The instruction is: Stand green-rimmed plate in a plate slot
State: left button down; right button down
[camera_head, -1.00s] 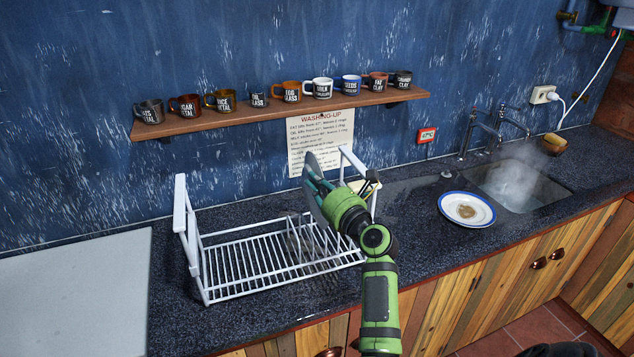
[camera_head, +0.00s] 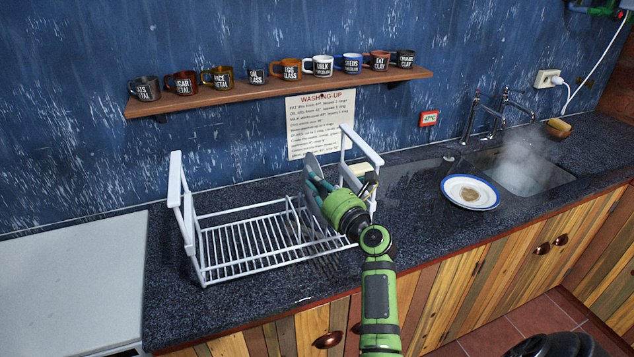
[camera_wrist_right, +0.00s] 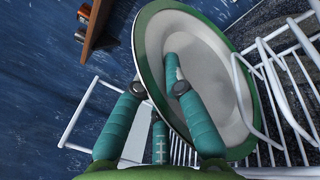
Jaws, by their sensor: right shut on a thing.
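The green-rimmed plate (camera_head: 311,168) is held nearly on edge at the right part of the white dish rack (camera_head: 238,267). In the right wrist view, its pale face and green rim (camera_wrist_right: 150,60) show large and tilted, close to the rack wires (camera_wrist_right: 268,105). My right gripper (camera_head: 317,183) is shut on the plate, its teal fingers (camera_wrist_right: 178,78) at the plate's side. The plate's lower edge is hidden in the head view, so I cannot tell whether it sits in a slot. My left gripper is not in view.
A blue-rimmed plate (camera_head: 470,191) with a brown stain lies by the steaming sink (camera_head: 525,177). A shelf (camera_head: 285,92) of labelled mugs hangs above the rack. The rack's left part is empty. A pale board (camera_head: 75,280) lies at left.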

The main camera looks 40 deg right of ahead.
dwell(0.4)
jog(key=shift+f+b, duration=0.8)
jog(key=shift+f, duration=0.35)
jog(key=c, duration=1.2)
grip_release()
jog(key=shift+c, duration=0.2)
